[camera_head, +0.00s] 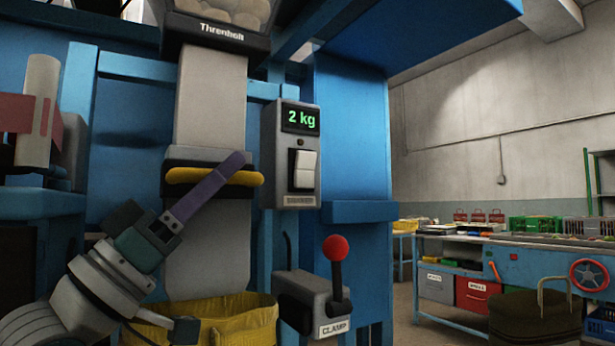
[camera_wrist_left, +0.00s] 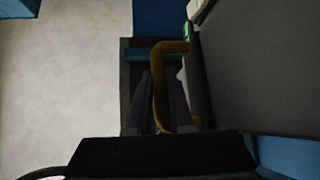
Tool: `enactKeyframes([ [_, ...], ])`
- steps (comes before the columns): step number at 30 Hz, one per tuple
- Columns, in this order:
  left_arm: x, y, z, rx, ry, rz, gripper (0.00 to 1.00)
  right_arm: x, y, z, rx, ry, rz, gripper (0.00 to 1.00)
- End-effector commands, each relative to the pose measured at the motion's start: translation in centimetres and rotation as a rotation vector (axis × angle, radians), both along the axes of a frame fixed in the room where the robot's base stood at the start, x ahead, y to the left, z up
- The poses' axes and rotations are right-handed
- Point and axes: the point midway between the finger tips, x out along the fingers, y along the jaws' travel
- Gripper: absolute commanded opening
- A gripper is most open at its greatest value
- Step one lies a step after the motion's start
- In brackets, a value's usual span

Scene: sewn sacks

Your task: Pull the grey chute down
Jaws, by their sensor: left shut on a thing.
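The grey chute (camera_head: 210,105) hangs under the hopper labelled Threnholt. A dark collar crosses it with a yellow handle (camera_head: 190,175) on its front. Below the collar, a lower grey length runs down to the mouth of a yellow sack (camera_head: 245,328); its bottom end is hidden. My left gripper (camera_head: 236,164) reaches up from the lower left and is shut on the handle. In the left wrist view the handle (camera_wrist_left: 160,85) passes between the two dark fingers (camera_wrist_left: 160,105). My right gripper is not in view.
A box right of the chute shows 2 kg above a white rocker switch (camera_head: 305,170). Below it, a clamp lever with a red knob (camera_head: 336,248) sticks up near the sack. Blue frame posts (camera_head: 350,130) stand around. A workbench (camera_head: 520,262) with crates is at the far right.

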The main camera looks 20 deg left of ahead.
Motion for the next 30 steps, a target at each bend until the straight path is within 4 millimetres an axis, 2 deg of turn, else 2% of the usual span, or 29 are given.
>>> enactKeyframes([
  [2, 0.0, 0.0, -0.3, 0.000, -0.003, 0.000, 0.00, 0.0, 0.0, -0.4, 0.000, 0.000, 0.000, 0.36],
  [9, 0.0, 0.0, -3.9, -0.001, -0.001, 0.000, 0.00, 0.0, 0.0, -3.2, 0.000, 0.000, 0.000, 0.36],
  [18, 0.1, 0.0, -4.1, 0.001, 0.007, 0.000, 0.00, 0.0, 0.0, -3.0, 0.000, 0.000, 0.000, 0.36],
  [19, 0.1, 0.0, -4.1, 0.000, 0.008, 0.001, 0.22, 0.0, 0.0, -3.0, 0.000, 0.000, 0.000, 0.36],
  [26, 0.0, 0.0, -3.9, 0.000, 0.004, 0.000, 0.48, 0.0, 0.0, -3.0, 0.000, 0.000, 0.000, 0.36],
  [30, 0.0, 0.0, -3.8, 0.000, 0.001, 0.000, 0.50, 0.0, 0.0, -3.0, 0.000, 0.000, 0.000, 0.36],
])
